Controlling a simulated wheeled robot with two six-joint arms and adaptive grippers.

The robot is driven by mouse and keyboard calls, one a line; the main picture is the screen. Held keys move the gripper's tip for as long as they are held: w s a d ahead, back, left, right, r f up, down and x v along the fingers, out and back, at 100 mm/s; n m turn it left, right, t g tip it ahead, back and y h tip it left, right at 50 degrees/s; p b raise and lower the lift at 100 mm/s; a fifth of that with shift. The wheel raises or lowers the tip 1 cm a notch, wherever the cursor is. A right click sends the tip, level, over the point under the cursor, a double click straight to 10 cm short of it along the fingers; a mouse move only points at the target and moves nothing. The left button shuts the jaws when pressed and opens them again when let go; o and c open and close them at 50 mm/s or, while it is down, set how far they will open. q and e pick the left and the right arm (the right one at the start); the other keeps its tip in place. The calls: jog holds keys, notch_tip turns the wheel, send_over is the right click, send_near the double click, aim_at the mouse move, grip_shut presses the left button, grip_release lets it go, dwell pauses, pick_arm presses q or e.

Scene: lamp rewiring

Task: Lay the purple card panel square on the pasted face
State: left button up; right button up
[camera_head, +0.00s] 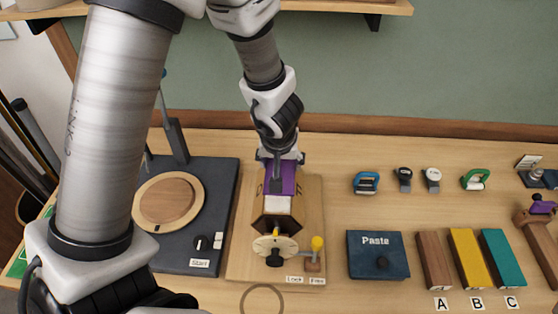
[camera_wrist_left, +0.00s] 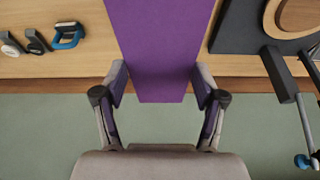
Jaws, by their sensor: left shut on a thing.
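My left gripper (camera_head: 281,160) is shut on the purple card panel (camera_head: 288,180). In the left wrist view the panel (camera_wrist_left: 160,45) is a flat strip with its end between the two fingers. In the head view the panel lies over the far part of a wooden block on a board, lined up roughly along it. The pale pasted face (camera_head: 278,205) shows just in front of the panel. I cannot tell whether the panel touches the face, as the gripper hides part of it. My right gripper is not in view.
A notched dial (camera_head: 274,248) and a yellow-knobbed lever (camera_head: 317,244) stand at the block's near end. A dark turntable base (camera_head: 222,180) is close on the left. The Paste box (camera_head: 360,260) and coloured blocks (camera_head: 469,258) are on the right. The bench between has free room.

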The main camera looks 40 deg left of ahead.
pick_arm(q)
jog(key=shift+a+f, duration=0.1)
jog(key=shift+f, duration=0.3)
jog(key=shift+w+a+f+b, duration=0.15)
jog(key=shift+a+f+b, duration=0.1)
jog(key=shift+f+b, duration=0.3)
jog(key=shift+w+a+f+b, duration=0.1)
jog(key=shift+a+f+b, duration=0.1)
jog(key=shift+f+b, duration=0.35)
jog(key=f+b, duration=0.2)
jog(key=b, duration=0.1)
jog(key=shift+s+d+f, duration=0.1)
jog(key=shift+d, duration=0.15)
jog(key=shift+d+f+b, duration=0.1)
jog(key=shift+f+b, duration=0.2)
jog(key=shift+f, duration=0.3)
jog(key=shift+a+f+b, duration=0.2)
jog(key=shift+f+b, duration=0.05)
jog(key=shift+b, duration=0.05)
jog(key=shift+d+r, duration=0.1)
jog(key=shift+r, duration=0.05)
jog(key=shift+p, duration=0.4)
